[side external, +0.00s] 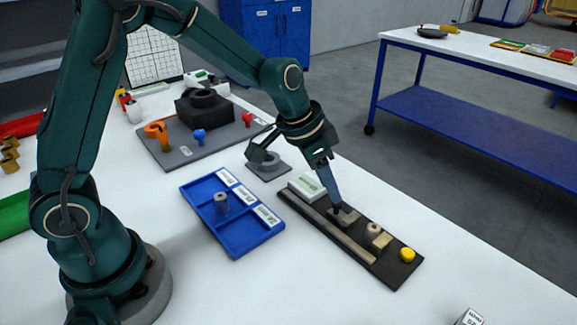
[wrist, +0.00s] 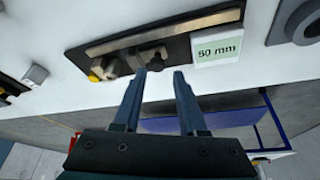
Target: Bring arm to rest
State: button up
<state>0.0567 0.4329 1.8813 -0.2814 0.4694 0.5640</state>
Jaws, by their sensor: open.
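My gripper (side external: 331,190) reaches down over the black board (side external: 385,270) on the white table. In the wrist view its two blue-grey fingers (wrist: 160,80) stand apart, with nothing clearly held between them. The fingertips are close to a small block (side external: 348,216) on the board; I cannot tell whether they touch it. A cylindrical piece on a tan block (side external: 377,235) and a yellow knob (side external: 407,255) are farther along the board. A white block labelled 50 mm (wrist: 217,45) sits at the board's other end.
A blue tray (side external: 238,240) with labelled compartments holds a grey cylinder (side external: 221,203). A grey plate (side external: 175,155) with orange, blue and red pieces lies behind. A grey ring fixture (side external: 266,160) stands near my wrist. The table front is mostly clear.

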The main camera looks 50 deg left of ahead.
jog(key=shift+v, duration=0.9)
jog(key=s+a+r+t, duration=0.1)
jog(key=s+r+t, duration=0.3)
jog(key=r, duration=0.6)
jog(key=s+a+f+n+g+y, duration=0.1)
jog(key=s+n, duration=0.1)
jog(key=s, duration=0.5)
jog(key=s+a+f+n+g, duration=0.1)
jog(key=s+a+f+n, duration=0.1)
jog(key=s, duration=0.6)
jog(key=shift+a+g+y, duration=0.15)
jog(key=shift+g+y, duration=0.15)
jog(key=shift+y, duration=0.1)
